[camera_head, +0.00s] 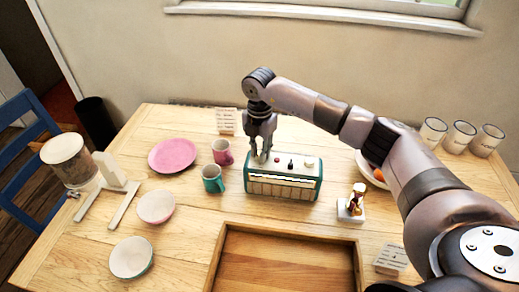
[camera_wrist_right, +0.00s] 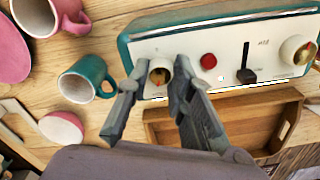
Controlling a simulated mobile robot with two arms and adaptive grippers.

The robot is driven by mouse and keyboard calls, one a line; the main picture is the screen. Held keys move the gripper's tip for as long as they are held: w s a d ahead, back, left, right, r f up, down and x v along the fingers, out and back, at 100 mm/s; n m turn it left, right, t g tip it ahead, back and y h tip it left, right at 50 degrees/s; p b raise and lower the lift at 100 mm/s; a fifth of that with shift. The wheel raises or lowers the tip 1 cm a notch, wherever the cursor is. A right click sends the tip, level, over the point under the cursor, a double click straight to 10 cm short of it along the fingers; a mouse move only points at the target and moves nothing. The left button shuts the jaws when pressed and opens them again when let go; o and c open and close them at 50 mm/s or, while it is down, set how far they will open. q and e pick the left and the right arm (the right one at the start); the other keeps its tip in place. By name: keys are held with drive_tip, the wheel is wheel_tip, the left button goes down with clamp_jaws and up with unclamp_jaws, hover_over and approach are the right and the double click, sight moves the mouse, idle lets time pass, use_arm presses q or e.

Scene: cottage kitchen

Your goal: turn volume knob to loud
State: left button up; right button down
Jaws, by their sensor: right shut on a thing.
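A teal and cream radio (camera_head: 284,188) stands on the wooden table. Its top panel (camera_wrist_right: 222,40) carries a red button (camera_wrist_right: 208,61), a dark slider (camera_wrist_right: 246,75) and two round knobs. One knob (camera_wrist_right: 160,76) sits at the left end of the panel, the other knob (camera_wrist_right: 297,49) at the right end. My right gripper (camera_head: 262,155) reaches down onto the left-end knob. In the wrist view its fingers (camera_wrist_right: 161,72) are shut on this knob, one on each side. I cannot tell from any readable label which knob is for volume. My left gripper is not in view.
A teal mug (camera_head: 212,180) and a pink mug (camera_head: 222,152) stand close left of the radio. A wooden tray (camera_head: 290,233) lies in front. A small figurine (camera_head: 355,200) stands to the right. A pink plate (camera_head: 172,155) and bowls lie further left.

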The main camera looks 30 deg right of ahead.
drive_tip(key=m+p, duration=0.1)
drive_tip(key=m, duration=0.3)
drive_tip(key=shift+m+p, duration=0.35)
drive_tip(key=shift+m, duration=1.25)
drive_tip(key=c, duration=1.4)
unclamp_jaws()
drive_tip(key=shift+r, duration=0.1)
wheel_tip(320, 180, up, 12)
drive_tip(key=shift+s+f, duration=0.1)
drive_tip(key=shift+f, duration=0.1)
